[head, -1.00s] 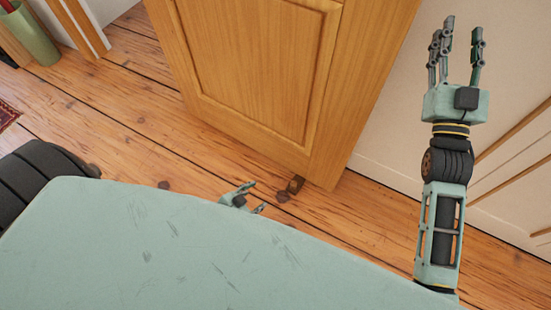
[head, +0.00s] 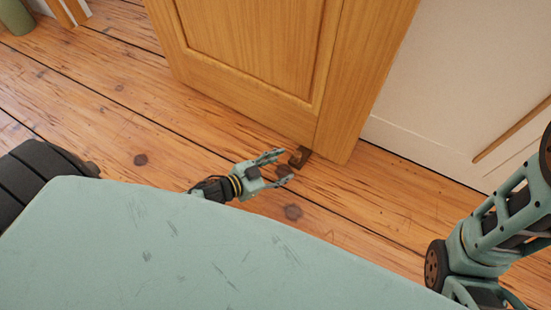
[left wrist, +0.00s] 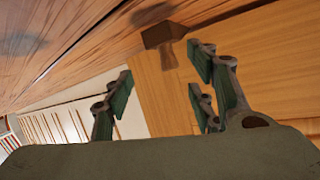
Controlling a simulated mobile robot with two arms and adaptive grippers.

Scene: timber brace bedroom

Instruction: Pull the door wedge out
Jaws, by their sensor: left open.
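The wooden door (head: 255,50) stands over the plank floor. A small dark brown door wedge (head: 300,156) sits at its bottom edge, near the door's right corner. My left gripper (head: 286,166) is low over the floor, just left of the wedge, with its fingers spread and pointing toward it. In the left wrist view the wedge (left wrist: 163,34) shows ahead of the open, empty fingers (left wrist: 160,85), beyond their tips. The fingers appear apart from the wedge. My right gripper is out of view; only part of that arm shows at the right edge.
A white wall (head: 440,85) with a skirting board stands right of the door. The plank floor (head: 120,90) left of the door is clear. A green cylindrical container (head: 15,17) stands at the far top left.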

